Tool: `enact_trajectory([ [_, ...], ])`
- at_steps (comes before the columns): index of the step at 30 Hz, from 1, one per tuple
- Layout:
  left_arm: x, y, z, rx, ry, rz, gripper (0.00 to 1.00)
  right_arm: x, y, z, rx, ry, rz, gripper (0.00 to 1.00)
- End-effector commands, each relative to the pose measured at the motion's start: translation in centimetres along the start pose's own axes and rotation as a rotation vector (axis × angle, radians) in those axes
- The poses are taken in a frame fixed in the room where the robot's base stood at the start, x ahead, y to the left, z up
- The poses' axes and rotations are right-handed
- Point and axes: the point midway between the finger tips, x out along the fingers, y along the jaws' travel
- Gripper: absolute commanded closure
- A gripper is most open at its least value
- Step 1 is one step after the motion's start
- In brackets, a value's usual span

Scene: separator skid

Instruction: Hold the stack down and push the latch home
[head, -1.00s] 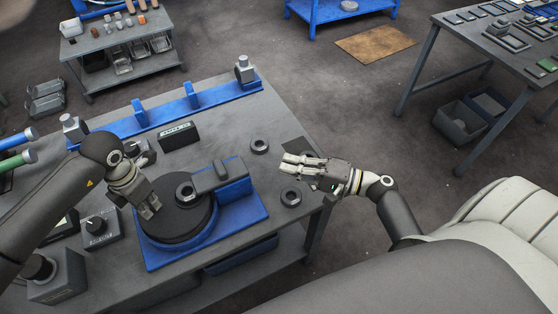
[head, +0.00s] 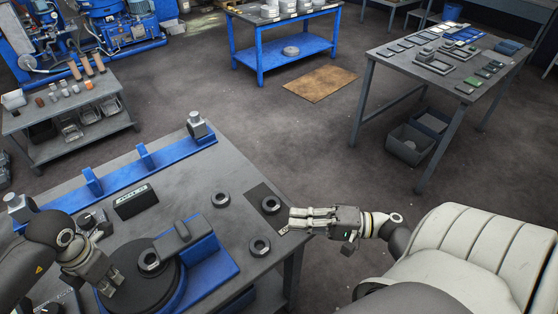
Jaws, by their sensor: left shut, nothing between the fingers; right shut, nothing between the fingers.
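The stack is a round black disc pile (head: 137,291) on a blue base (head: 216,273), with a small ring-shaped hub (head: 149,261) on top. The latch looks like a dark grey block (head: 183,237) at the back right of the stack, its near end close to the hub; whether they touch is unclear. My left gripper (head: 106,287) is shut and empty, fingertips down at the left part of the stack's top; contact is unclear. My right gripper (head: 291,222) is shut and empty at the table's right edge, right of the latch.
Dark rings (head: 221,200) and (head: 260,247) lie on the table, and another ring (head: 271,205) lies on a dark mat (head: 259,191) beside my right fingertips. A black labelled box (head: 136,202) and a blue rail (head: 120,179) stand behind. Open floor lies beyond the table.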

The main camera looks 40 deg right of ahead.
Motion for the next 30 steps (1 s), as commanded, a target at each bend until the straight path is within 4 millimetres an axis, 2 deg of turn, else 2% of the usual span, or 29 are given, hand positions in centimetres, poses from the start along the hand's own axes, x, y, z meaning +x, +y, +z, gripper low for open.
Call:
enact_trajectory([
  [5, 0.2, 0.0, -0.3, -0.002, 0.008, 0.000, 1.00, -1.3, 0.0, 0.0, 0.000, 0.000, 0.000, 1.00],
  [17, 0.1, 0.1, -0.3, -0.002, 0.008, 0.000, 1.00, -1.4, -0.1, 0.0, 0.000, 0.000, 0.000, 1.00],
  [30, -2.6, 0.0, -0.1, -0.001, 0.002, 0.001, 1.00, -1.4, -1.5, 0.0, 0.001, 0.000, -0.001, 1.00],
])
